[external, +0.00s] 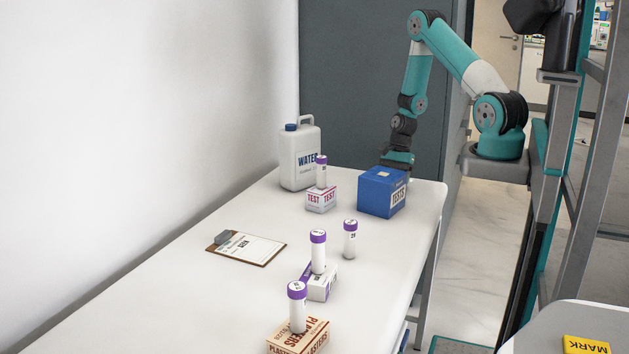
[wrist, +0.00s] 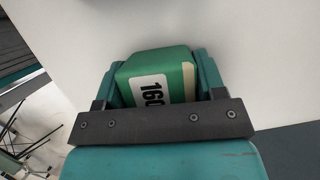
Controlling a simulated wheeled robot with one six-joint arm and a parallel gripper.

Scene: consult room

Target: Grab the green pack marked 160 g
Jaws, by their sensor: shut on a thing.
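The green pack (wrist: 157,64) shows in the wrist view, with a white label that reads "160". It sits between the two jaws of my gripper (wrist: 160,80), which is shut on it. In the external view my gripper (external: 396,161) is low behind the blue "TESTS" box (external: 381,192), near the far end of the table. The box hides the gripper's tips and the green pack there. I cannot tell whether the pack touches the table.
On the white table (external: 215,293) stand a water jug (external: 299,157), a small "TEST" box (external: 321,199) with a tube, a clipboard (external: 246,247), a lone purple-capped tube (external: 350,239) and a plasters box (external: 298,337) with a tube. The table's left front is clear.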

